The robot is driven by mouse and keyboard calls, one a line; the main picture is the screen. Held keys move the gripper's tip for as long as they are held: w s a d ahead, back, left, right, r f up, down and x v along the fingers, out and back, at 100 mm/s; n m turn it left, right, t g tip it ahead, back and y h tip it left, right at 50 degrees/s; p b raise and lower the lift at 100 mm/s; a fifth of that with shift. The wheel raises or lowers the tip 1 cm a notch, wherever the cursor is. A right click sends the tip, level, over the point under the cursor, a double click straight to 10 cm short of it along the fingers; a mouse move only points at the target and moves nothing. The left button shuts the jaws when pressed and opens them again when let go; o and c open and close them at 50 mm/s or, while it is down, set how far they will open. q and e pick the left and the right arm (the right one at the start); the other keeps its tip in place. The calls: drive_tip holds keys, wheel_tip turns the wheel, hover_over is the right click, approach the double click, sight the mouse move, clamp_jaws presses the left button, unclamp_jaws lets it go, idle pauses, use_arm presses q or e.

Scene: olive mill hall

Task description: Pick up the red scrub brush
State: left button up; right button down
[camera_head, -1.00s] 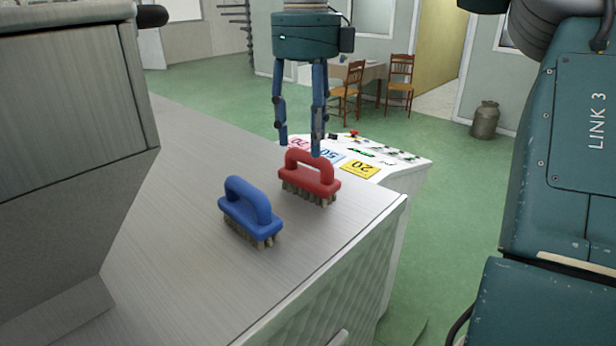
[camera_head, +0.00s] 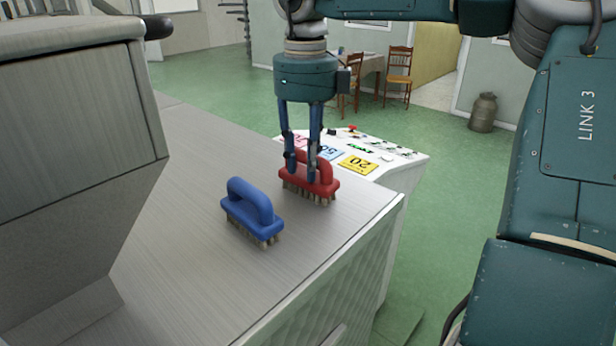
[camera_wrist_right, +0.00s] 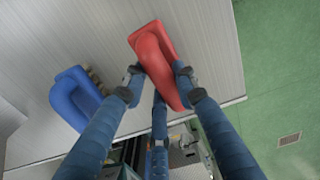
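The red scrub brush (camera_head: 322,183) stands bristles down near the right edge of the steel counter (camera_head: 190,150). My right gripper (camera_head: 301,176) points down over it, its fingers on either side of the handle. In the right wrist view, the fingertips (camera_wrist_right: 158,76) lie close against both sides of the red handle (camera_wrist_right: 155,48) and look shut on it. The fingers hide part of the handle. The blue scrub brush (camera_head: 251,212) stands nearer and to the left, apart from the gripper; it also shows in the right wrist view (camera_wrist_right: 74,98). My left gripper is not in view.
A large grey metal housing (camera_head: 70,130) rises at the left. Chairs (camera_head: 398,76) and a milk can (camera_head: 482,113) stand farther back on the green floor.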

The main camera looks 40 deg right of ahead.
drive_tip(key=shift+d+r, duration=0.1)
drive_tip(key=shift+w+r, duration=0.1)
drive_tip(key=shift+r, duration=0.15)
wheel_tip(320, 180, up, 8)
drive_tip(key=shift+r+b, duration=0.2)
drive_tip(key=shift+b, duration=0.55)
wheel_tip(320, 180, up, 11)
drive_tip(key=p, duration=0.4)
drive_tip(key=c, duration=2)
unclamp_jaws()
drive_tip(key=shift+f, duration=0.1)
drive_tip(key=c, duration=0.4)
